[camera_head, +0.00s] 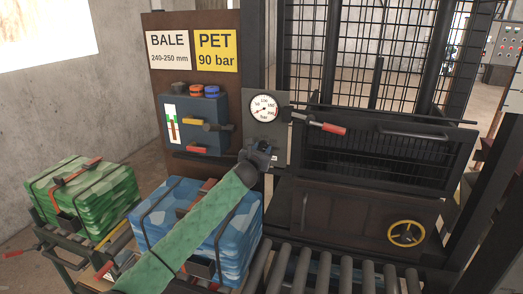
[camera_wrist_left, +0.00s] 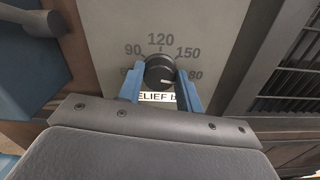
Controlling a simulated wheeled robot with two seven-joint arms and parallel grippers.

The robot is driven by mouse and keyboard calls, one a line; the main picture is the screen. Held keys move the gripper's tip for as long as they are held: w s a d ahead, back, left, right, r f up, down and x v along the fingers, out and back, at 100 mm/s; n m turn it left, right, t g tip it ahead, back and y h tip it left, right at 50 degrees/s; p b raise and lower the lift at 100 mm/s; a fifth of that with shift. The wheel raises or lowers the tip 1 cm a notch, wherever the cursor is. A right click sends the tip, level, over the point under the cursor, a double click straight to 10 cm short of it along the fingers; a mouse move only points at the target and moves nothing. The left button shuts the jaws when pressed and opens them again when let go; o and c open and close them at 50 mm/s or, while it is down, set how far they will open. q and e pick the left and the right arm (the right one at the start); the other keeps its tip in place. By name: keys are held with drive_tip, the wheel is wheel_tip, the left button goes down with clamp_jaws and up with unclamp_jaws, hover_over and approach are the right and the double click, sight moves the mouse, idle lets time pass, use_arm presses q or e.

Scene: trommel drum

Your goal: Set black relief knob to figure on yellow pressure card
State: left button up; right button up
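The yellow pressure card (camera_head: 216,50) reads PET 90 bar and hangs on the brown board. The black relief knob (camera_wrist_left: 160,71) shows in the left wrist view, on a grey plate with 90, 120, 150 and a partly covered 180 around it. A lower-left figure is mostly hidden. A pale mark shows on the knob's lower right; its exact reading is unclear. My left gripper (camera_wrist_left: 160,84) has one blue finger on each side of the knob, close to it; contact is not clear. In the head view my left gripper (camera_head: 262,157) covers the knob. My right gripper is not in view.
A pressure gauge (camera_head: 264,108) sits above the knob. A red-handled lever (camera_head: 322,126) sticks out to its right. A blue valve block (camera_head: 195,122) with coloured levers is left. A white BALE card (camera_head: 169,51), bales and a roller conveyor (camera_head: 316,272) stand around.

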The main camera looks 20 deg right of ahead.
use_arm(q)
drive_tip(key=c, duration=0.3)
drive_tip(key=shift+c, duration=0.2)
